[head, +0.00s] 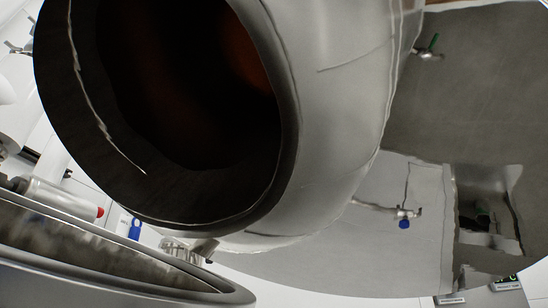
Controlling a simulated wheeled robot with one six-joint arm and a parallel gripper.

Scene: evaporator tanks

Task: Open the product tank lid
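My gripper is not in view. A large pale, rounded body (340,110) with a wide, dark round opening (190,90) fills the upper left and middle of the head view. A faint reddish-brown tint shows inside the opening. Below it at the lower left is a round metal tank rim (110,278), cut off by the picture edge. A brownish-grey inner surface shows within this rim. I cannot tell which of these is the product tank. No lid can be made out for certain.
A grey metal surface (480,90) fills the right side, with a green-handled valve (430,51) and a blue-handled valve (402,214). Small labels (507,283) show at the lower right. A pale cylinder with a red end (62,197) and a blue item (135,229) are at left.

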